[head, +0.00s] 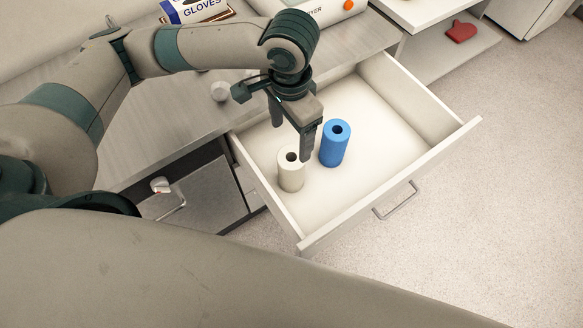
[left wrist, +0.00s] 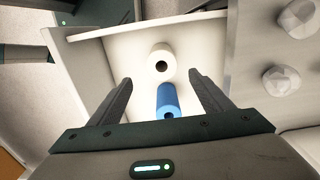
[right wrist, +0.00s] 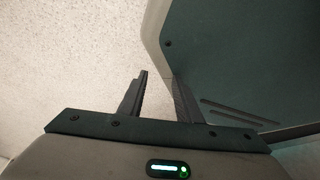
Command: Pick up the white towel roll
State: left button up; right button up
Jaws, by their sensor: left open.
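The white towel roll (head: 291,174) stands upright in the open drawer, near its left side in the head view. It also shows in the left wrist view (left wrist: 161,60), beyond the fingertips. A blue roll (head: 335,145) stands upright to its right, and shows in the left wrist view (left wrist: 168,100) between my fingers. My left gripper (head: 290,142) is open and empty, pointing down above the drawer by the two rolls. My right gripper (right wrist: 162,78) shows only in its own wrist view, with its fingers apart and nothing between them.
The drawer (head: 440,137) is pulled out, with low walls around the rolls and free floor at its right. A grey counter (head: 150,140) lies behind, with a glove box (head: 197,10) and a small pale faceted object (head: 220,91). Speckled floor is clear at right.

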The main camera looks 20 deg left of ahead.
aim_at(291, 165)
pick_arm(q)
notch_tip(291, 165, down, 9)
jog(key=shift+r+p, duration=0.15)
jog(key=shift+p, duration=0.15)
jog(key=shift+f, duration=0.65)
pick_arm(e)
jog(key=shift+s+d+f+g, duration=0.1)
jog(key=shift+s+d+g, duration=0.15)
jog(key=shift+s, duration=0.5)
jog(key=shift+s+d+f+g, duration=0.15)
jog(key=shift+s+d, duration=0.2)
jog(key=shift+s, duration=0.35)
pick_arm(q)
jog(key=shift+f, duration=0.1)
pick_arm(e)
jog(key=shift+w+r, duration=0.1)
jog(key=shift+r, duration=0.1)
